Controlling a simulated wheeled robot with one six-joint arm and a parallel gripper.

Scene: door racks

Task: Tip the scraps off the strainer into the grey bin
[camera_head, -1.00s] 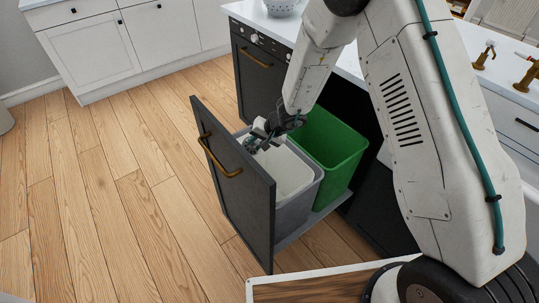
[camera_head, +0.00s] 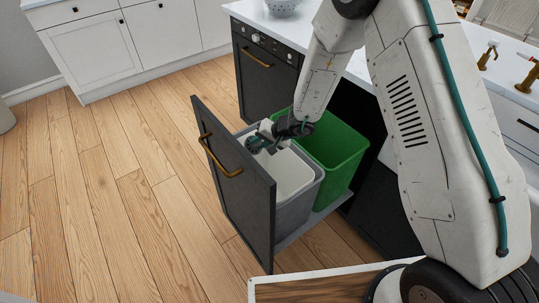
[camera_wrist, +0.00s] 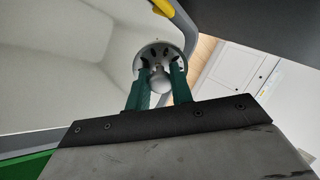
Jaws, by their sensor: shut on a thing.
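My gripper (camera_head: 256,146) is over the mouth of the grey bin (camera_head: 294,213), beside the dark drawer front. In the wrist view its green fingers (camera_wrist: 160,74) are shut on the central knob of the strainer. The strainer (camera_wrist: 150,52) is a small round grey piece with dark holes. It hangs over the pale inside of the bin near the bin's grey rim (camera_wrist: 187,30). I cannot make out scraps on the strainer. In the head view the strainer is too small and covered to tell apart from the fingers.
A green bin (camera_head: 337,150) stands right behind the grey one in the same pulled-out drawer. The dark drawer front (camera_head: 235,185) with a brass handle (camera_head: 220,158) rises close to my gripper. A yellow piece (camera_wrist: 163,8) shows at the rim; I cannot tell what it is. Wooden floor at left is clear.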

